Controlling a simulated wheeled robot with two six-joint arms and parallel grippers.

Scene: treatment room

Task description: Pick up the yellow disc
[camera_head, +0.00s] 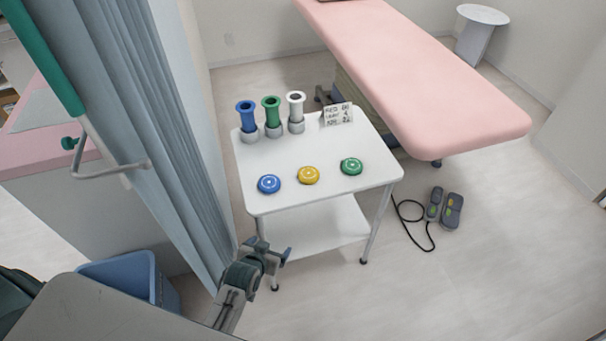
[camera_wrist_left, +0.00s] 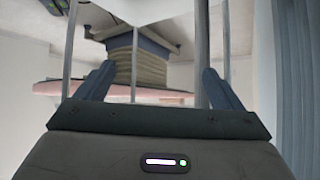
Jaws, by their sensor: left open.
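The yellow disc (camera_head: 308,175) lies flat on the white trolley top (camera_head: 330,196), near its front edge. It sits between a blue disc (camera_head: 269,184) on its left and a green disc (camera_head: 351,167) on its right. My left gripper (camera_head: 270,248) is open and empty, in front of and below the trolley top, apart from the discs. In the left wrist view the two fingers (camera_wrist_left: 160,84) stand wide apart with nothing between them, and no disc shows there. My right gripper is not in either view.
A pink bed (camera_head: 430,85) is behind right. A grey curtain (camera_head: 165,120) hangs left. A foot pedal (camera_head: 452,210) lies on the floor.

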